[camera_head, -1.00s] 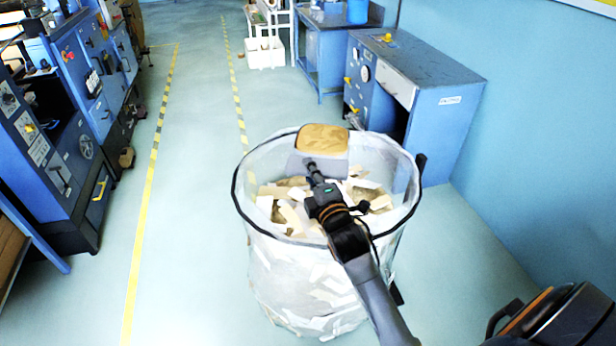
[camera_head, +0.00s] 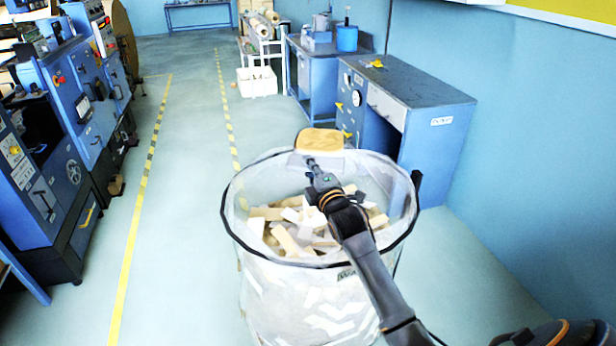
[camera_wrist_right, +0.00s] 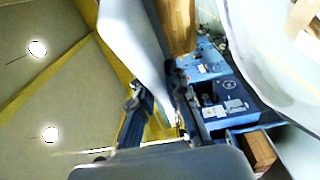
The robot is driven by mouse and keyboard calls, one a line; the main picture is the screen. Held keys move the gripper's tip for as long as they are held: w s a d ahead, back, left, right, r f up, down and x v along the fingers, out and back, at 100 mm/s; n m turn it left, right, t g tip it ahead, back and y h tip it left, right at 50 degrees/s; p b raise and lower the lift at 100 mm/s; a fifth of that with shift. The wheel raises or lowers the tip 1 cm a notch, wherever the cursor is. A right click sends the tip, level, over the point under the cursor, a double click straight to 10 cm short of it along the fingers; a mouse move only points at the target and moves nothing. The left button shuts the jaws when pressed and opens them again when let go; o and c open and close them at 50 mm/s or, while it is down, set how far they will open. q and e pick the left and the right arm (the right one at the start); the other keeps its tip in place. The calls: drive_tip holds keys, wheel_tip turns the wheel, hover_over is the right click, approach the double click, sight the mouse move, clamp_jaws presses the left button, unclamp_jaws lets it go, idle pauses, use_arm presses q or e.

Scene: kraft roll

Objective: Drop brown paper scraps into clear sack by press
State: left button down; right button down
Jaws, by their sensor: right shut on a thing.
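The clear sack (camera_head: 262,172) is a large, round, see-through bag with a black rim, standing on the floor. Several brown and pale paper scraps (camera_head: 285,238) lie inside it. My right gripper (camera_head: 311,164) reaches over the sack's mouth and is shut on a brown paper scrap (camera_head: 320,138). The scrap shows a tan upper part and a greyish lower part, and overlaps the sack's far rim in the head view. In the right wrist view, the right gripper's fingers (camera_wrist_right: 160,105) show with a pale sheet-like surface beside them. My left gripper is not in view.
A blue cabinet desk (camera_head: 440,150) stands behind the sack on the right, near the wall. Blue machines (camera_head: 45,190) line the left side. A white crate (camera_head: 257,82) stands farther back. The floor between the yellow lines is clear.

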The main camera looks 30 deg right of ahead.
drive_tip(key=shift+w+d, duration=0.2)
drive_tip(key=c, duration=1.3)
unclamp_jaws()
drive_tip(key=shift+o, duration=0.2)
drive_tip(key=shift+s+f, duration=0.1)
drive_tip(key=shift+s, duration=0.05)
drive_tip(key=s+a, duration=0.2)
drive_tip(key=s, duration=0.9)
drive_tip(key=shift+s, duration=0.3)
